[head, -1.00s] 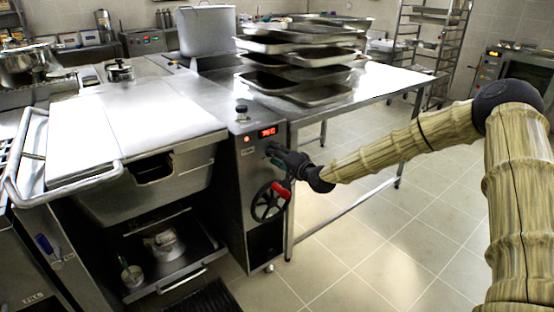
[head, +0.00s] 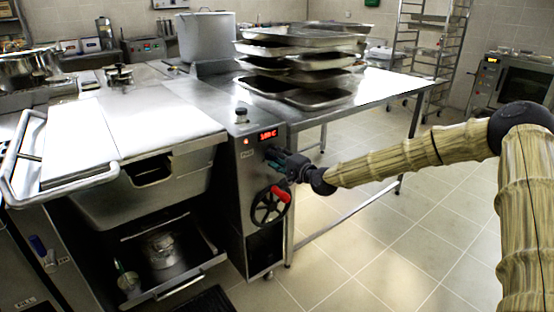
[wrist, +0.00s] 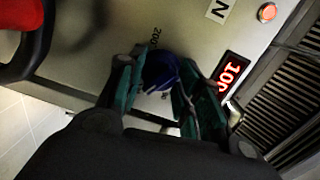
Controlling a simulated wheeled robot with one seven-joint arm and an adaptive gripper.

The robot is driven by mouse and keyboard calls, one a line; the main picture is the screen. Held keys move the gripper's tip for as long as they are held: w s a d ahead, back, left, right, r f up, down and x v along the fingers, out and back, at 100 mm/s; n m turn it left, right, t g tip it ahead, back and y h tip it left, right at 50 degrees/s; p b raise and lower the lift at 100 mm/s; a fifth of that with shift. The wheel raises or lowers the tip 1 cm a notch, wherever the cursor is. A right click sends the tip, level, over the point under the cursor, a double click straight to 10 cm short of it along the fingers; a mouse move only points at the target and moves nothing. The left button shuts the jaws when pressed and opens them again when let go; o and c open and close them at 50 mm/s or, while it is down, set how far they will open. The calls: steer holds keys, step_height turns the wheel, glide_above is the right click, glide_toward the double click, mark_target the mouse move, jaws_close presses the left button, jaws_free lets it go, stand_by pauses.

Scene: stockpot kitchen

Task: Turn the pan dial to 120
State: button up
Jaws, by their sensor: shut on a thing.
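The pan dial (wrist: 160,70) is a dark blue round knob on the grey front panel, seen in the wrist view with a printed 200 beside it. My gripper (wrist: 157,64) is shut on the dial, with one teal finger on each side of it. In the head view my gripper (head: 272,154) reaches the panel from the right and hides the dial. A red lit display (head: 268,135) sits just above it. In the wrist view the display (wrist: 231,74) starts with 10, and its end is partly covered by my finger.
A black handwheel with a red handle (head: 270,204) is below the dial. The tilting pan (head: 150,135) is to the left. A steel table (head: 375,88) with stacked trays (head: 300,62) stands behind. The floor at the right is clear.

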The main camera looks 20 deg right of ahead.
steer(key=shift+d, duration=0.15)
steer(key=o, duration=1)
steer(key=shift+o, duration=0.2)
steer(key=v, duration=1.2)
steer(key=shift+d, duration=0.1)
